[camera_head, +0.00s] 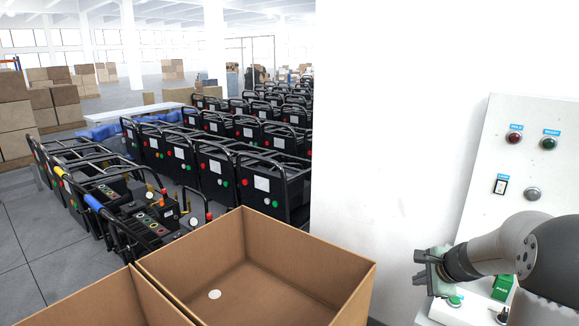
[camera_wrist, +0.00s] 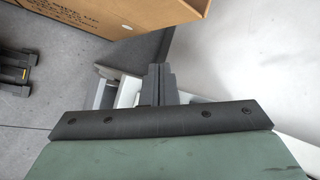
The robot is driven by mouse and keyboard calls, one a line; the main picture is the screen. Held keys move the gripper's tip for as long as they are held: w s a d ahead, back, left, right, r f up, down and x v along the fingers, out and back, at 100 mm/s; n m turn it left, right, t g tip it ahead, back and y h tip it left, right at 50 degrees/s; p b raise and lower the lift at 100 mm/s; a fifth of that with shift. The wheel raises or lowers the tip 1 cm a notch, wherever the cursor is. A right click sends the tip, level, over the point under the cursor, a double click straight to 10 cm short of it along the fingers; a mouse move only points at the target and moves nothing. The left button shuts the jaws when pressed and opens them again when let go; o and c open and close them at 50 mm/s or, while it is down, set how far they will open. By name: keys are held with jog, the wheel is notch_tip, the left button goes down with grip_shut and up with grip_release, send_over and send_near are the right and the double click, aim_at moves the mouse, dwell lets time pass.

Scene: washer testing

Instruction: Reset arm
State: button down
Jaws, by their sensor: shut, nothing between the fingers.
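My gripper (camera_head: 428,272) is at the right of the head view, at the end of my grey arm, in front of the lower part of a light control panel (camera_head: 515,130). In the wrist view my gripper's fingers (camera_wrist: 158,84) are together with nothing between them. The panel carries a red button (camera_head: 514,138), a green button (camera_head: 549,144), a switch (camera_head: 501,185) and a grey knob (camera_head: 533,194). Part of the panel is hidden behind my arm.
An open cardboard box (camera_head: 300,275) with a small white disc (camera_head: 214,295) inside stands left of my gripper. A second box (camera_head: 100,305) is beside it. Several black wheeled machines (camera_head: 262,185) stand behind. A white wall (camera_head: 400,120) lies between them and the panel.

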jog(key=s+a+r+n+g, duration=0.2)
jog(key=s+a+n, duration=0.5)
jog(key=a, duration=0.5)
jog(key=s+a+n+g, duration=0.1)
jog(key=s+a+n, duration=0.2)
jog(key=s, duration=0.4)
jog(key=s+a+n+g+h, duration=0.1)
jog(key=s+a+n+g, duration=0.1)
jog(key=s+n, duration=0.3)
jog(key=s+a+n+g+h, duration=0.1)
jog(key=s+a+n, duration=0.4)
jog(key=s, duration=0.6)
jog(key=shift+s+f+g, duration=0.15)
jog(key=shift+f+g, duration=0.1)
jog(key=shift+g, duration=0.05)
